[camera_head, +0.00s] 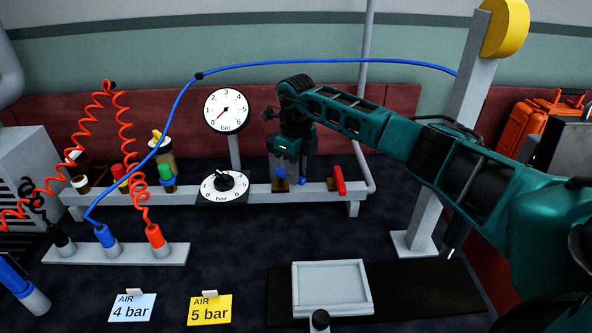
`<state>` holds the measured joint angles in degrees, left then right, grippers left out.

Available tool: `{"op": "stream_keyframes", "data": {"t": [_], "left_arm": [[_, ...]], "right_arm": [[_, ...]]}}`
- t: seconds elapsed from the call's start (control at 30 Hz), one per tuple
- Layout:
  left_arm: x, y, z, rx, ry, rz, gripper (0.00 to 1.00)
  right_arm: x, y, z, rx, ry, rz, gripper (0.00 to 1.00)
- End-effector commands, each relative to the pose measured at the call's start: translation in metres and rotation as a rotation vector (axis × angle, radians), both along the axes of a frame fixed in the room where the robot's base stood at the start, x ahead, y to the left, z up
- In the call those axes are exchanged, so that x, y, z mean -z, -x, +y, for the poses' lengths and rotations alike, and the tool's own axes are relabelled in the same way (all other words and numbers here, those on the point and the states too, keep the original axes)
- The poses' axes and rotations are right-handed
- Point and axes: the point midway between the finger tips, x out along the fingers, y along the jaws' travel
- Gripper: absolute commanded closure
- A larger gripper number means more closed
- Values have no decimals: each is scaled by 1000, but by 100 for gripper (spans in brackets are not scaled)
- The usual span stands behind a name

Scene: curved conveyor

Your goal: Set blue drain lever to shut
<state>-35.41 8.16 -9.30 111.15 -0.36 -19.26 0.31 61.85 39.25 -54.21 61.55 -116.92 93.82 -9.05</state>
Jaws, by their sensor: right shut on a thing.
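My right gripper (290,178) reaches down from the right over the grey manifold rail, beside the red lever. It is shut on a small blue piece, which looks like the blue drain lever (281,173), low on the rail near brass-coloured fittings. The gripper and its wrist cover much of the lever, so its exact angle cannot be told. A red lever (339,180) stands at the right end of the rail, apart from the gripper.
A bar gauge (227,110) and regulator dial (224,185) stand left of the gripper. Coiled red hoses and a blue hose (330,61) cross the bench. In front are AIR cards (210,310) and a pale tray (297,295). A grey post (468,110) stands at right.

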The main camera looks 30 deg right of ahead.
Motion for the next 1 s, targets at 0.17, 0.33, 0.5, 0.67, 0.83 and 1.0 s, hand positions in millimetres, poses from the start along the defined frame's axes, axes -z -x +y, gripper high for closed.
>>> {"op": "stream_keyframes", "data": {"t": [0.17, 0.33, 0.5, 0.67, 0.83, 1.0], "left_arm": [[1, 2, 0, 1, 0, 3, 55], [2, 4, 0, 0, 0, 7, 55], [2, 5, 0, 1, 0, 9, 55], [1, 5, 0, 1, 0, 9, 55], [-4, 5, 0, 1, 0, 9, 55], [-11, 4, 0, 1, 0, 9, 55]], "right_arm": [[0, 0, 0, 0, 0, 0, 100], [0, 0, 0, 0, 0, 0, 100], [0, 0, 0, 0, 0, 0, 100], [-1, 0, 0, 10, 0, 0, 100], [-2, 1, 3, 57, 0, -1, 100], [-3, 0, 11, 154, -1, 0, 100]]}}
